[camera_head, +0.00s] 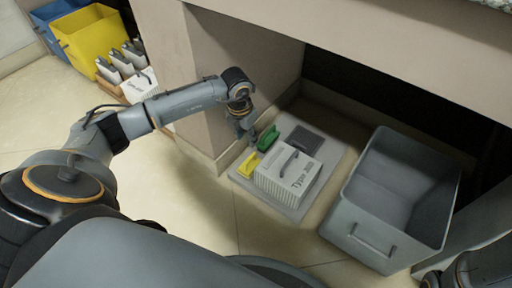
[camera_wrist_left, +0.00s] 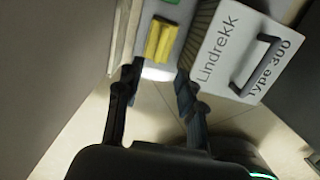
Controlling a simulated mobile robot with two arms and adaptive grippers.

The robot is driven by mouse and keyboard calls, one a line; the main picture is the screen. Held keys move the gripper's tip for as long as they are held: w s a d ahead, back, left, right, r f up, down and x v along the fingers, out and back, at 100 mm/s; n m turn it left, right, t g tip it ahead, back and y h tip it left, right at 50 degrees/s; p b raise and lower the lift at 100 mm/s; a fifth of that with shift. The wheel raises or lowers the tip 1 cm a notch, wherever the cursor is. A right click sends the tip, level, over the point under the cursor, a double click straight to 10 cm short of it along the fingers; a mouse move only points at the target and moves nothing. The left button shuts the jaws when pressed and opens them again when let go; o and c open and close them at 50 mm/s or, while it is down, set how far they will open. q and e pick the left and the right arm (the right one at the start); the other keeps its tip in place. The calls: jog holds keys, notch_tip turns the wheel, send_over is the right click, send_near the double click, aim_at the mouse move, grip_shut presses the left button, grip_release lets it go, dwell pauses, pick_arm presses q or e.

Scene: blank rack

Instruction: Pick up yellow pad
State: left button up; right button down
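The yellow pad (camera_head: 248,165) lies at the near left of a light grey board on the floor. In the left wrist view the yellow pad (camera_wrist_left: 162,41) sits ahead of the fingers, with a ridge along it. My left gripper (camera_head: 246,138) hangs above the board's left side, close to the green pad and the yellow pad.
A green pad (camera_head: 268,139), a dark flat pad (camera_head: 304,139) and a white "Type 300" box (camera_head: 287,177) with a handle share the grey board (camera_head: 292,212). A grey bin (camera_head: 390,200) stands right. A wall panel (camera_head: 205,90) rises close behind my left arm.

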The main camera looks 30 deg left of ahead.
aim_at(250, 158)
pick_arm(q)
jog(key=f+b, duration=0.1)
jog(key=f, duration=0.2)
jog(key=f+b, duration=0.4)
jog(key=f, duration=0.1)
jog(key=shift+w+d+f, duration=0.1)
jog(key=shift+w+f, duration=0.2)
jog(key=shift+w, duration=0.05)
notch_tip(250, 158, down, 4)
jog(key=b, duration=0.5)
jog(key=shift+w+d, duration=0.15)
jog(key=shift+w+f+b, duration=0.1)
jog(key=shift+f+b, duration=0.4)
jog(key=shift+f, duration=0.05)
jog(key=shift+r, duration=0.1)
jog(key=shift+c, duration=0.4)
grip_shut()
